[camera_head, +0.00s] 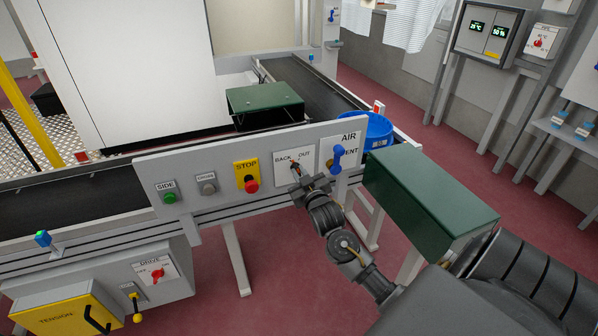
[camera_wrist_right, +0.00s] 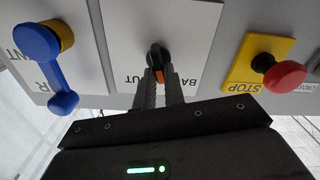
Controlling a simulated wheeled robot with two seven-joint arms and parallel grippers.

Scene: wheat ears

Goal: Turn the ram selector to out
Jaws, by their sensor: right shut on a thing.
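The ram selector (camera_wrist_right: 157,55) is a black knob with an orange mark on a white plate (camera_wrist_right: 195,25) lettered BACK and OUT. In the wrist view, which is upside down, the orange mark lies between the two words, and its exact setting is hard to tell. My right gripper (camera_wrist_right: 160,82) is shut on the knob, with one finger on each side. In the head view, my right gripper (camera_head: 297,184) covers much of the knob, in front of the plate (camera_head: 284,156). My left gripper is not in view.
The yellow STOP plate with a red button (camera_head: 251,186) is to the left of the selector. A blue air valve lever (camera_head: 338,157) is close to its right. A green box-like cover (camera_head: 425,200) stands further right, near my arm.

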